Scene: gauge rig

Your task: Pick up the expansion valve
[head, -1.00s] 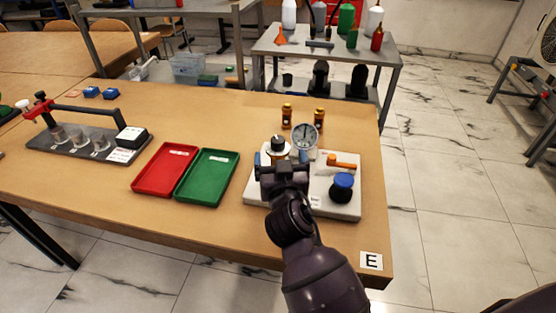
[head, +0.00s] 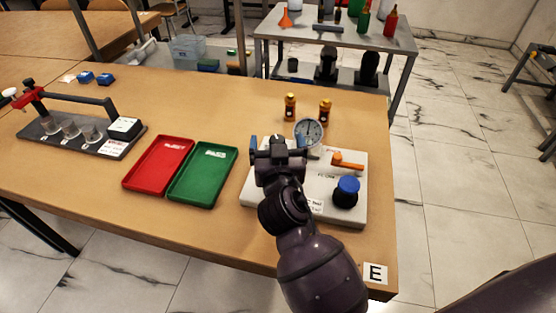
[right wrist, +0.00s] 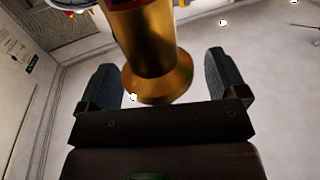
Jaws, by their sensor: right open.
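A brass cylinder with a wide flange (right wrist: 160,62), apparently the expansion valve, stands on the pale gauge rig (head: 325,208). In the right wrist view it is between the two fingers of my right gripper (right wrist: 160,78), with a gap on each side. In the head view my right gripper (head: 278,145) is over the rig's left part, left of the round gauge (head: 308,132), and hides this part. The gripper is open. Two small brass pieces with dark bands, a left one (head: 290,107) and a right one (head: 325,112), stand behind the rig. My left gripper is not in view.
The rig also carries an orange lever (head: 347,161) and a blue-topped knob (head: 347,190). A red tray (head: 158,165) and a green tray (head: 203,173) lie left of it. A dark stand with clear cups (head: 80,135) is farther left. Bare tabletop lies behind the trays.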

